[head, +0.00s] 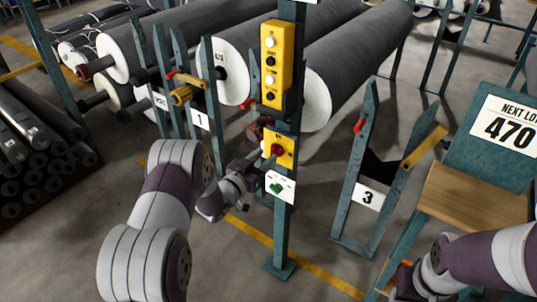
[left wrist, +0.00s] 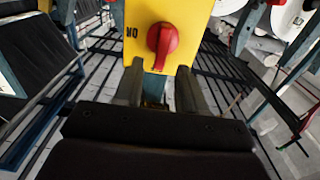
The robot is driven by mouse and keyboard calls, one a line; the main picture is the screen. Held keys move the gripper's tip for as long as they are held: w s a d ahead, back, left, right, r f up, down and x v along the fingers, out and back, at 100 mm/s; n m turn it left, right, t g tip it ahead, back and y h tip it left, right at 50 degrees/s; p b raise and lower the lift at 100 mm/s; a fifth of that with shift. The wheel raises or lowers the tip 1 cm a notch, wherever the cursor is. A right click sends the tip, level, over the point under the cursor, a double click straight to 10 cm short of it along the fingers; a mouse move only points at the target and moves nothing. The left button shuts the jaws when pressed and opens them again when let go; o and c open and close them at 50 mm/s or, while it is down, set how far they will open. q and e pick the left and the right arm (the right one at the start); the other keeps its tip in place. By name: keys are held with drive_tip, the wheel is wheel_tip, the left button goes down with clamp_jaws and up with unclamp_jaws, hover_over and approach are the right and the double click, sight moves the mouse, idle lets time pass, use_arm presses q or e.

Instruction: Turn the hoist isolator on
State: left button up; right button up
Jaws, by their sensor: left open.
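The hoist isolator is a yellow box (head: 291,152) with a red rotary knob (head: 277,149) on a teal post. In the left wrist view the yellow box (left wrist: 190,14) fills the top middle. Its red knob (left wrist: 163,42) has its grip bar roughly upright in that picture, with black letters reading "NO" to its left. My left gripper (head: 262,160) is in front of the box, partly hidden by its own wrist. In the left wrist view its two fingers (left wrist: 160,88) are spread and empty, just below the knob. The fingers of my right gripper are not visible.
A yellow push-button box (head: 274,90) is above the isolator, and a white plate with a green part (head: 279,187) is below it. Large grey rolls (head: 345,55) lie behind.

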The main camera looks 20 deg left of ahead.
use_arm(q)
drive_tip(key=x, duration=0.3)
drive_tip(key=shift+c, duration=0.3)
clamp_jaws()
